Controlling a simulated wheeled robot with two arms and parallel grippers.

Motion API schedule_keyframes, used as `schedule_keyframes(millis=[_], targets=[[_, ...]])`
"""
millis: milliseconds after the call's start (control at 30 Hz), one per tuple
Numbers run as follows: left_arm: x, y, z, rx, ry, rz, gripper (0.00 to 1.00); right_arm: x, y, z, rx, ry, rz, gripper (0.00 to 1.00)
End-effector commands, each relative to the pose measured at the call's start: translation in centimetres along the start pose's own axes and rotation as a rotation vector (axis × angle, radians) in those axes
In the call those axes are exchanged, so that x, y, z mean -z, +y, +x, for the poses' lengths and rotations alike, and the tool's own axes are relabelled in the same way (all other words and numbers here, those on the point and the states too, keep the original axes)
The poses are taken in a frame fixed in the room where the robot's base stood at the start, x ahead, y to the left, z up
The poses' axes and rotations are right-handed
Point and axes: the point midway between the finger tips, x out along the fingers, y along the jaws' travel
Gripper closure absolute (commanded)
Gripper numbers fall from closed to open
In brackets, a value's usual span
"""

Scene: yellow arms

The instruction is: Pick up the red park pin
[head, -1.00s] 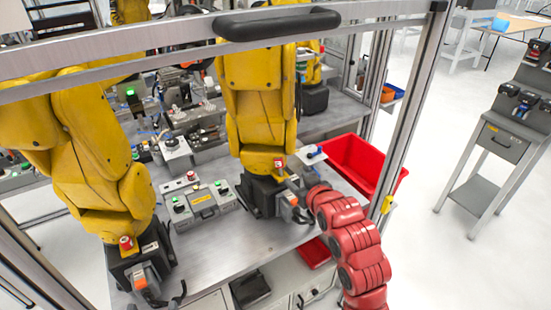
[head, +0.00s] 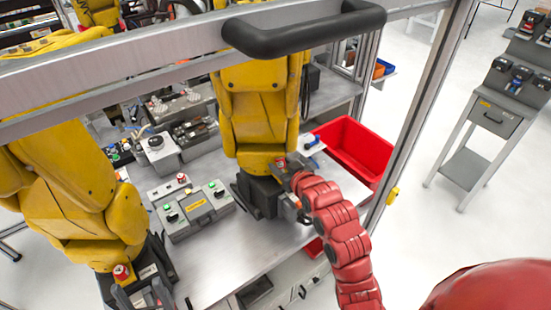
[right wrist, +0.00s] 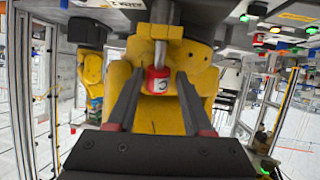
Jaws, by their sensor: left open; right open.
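The red park pin (head: 281,162) is a small red cap at the base of the right yellow arm in the head view. In the right wrist view the red pin (right wrist: 158,82) is in the middle, below a grey rod. My right gripper (right wrist: 158,74) is open, with one dark finger on each side of the pin in the picture; I cannot tell whether they touch it. A similar red cap (head: 121,271) is on the base of the left yellow arm.
A grey control box (head: 195,210) with buttons lies on the metal table (head: 235,245) between the yellow arms. A red bin (head: 355,150) is to the right. A grey frame rail with a black handle (head: 300,28) crosses the head view's top.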

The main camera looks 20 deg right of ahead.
Motion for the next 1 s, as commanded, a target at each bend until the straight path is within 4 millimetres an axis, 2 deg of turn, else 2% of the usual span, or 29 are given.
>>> schedule_keyframes(millis=[67,367,767,1000], targets=[[0.0,0.0,0.0,0.000,0.000,0.000,0.31,0.0,0.0,0.0,-0.001,0.000,0.000,0.49],[0.0,0.0,0.0,0.000,0.000,0.000,0.31,0.0,0.0,0.0,0.000,0.000,0.000,1.00],[0.0,0.0,0.0,0.000,0.001,0.000,0.31,0.2,0.0,0.0,-0.001,0.001,0.000,1.00],[0.0,0.0,-0.1,0.000,0.000,0.000,0.31,1.7,0.0,0.2,0.000,0.005,-0.001,1.00]])
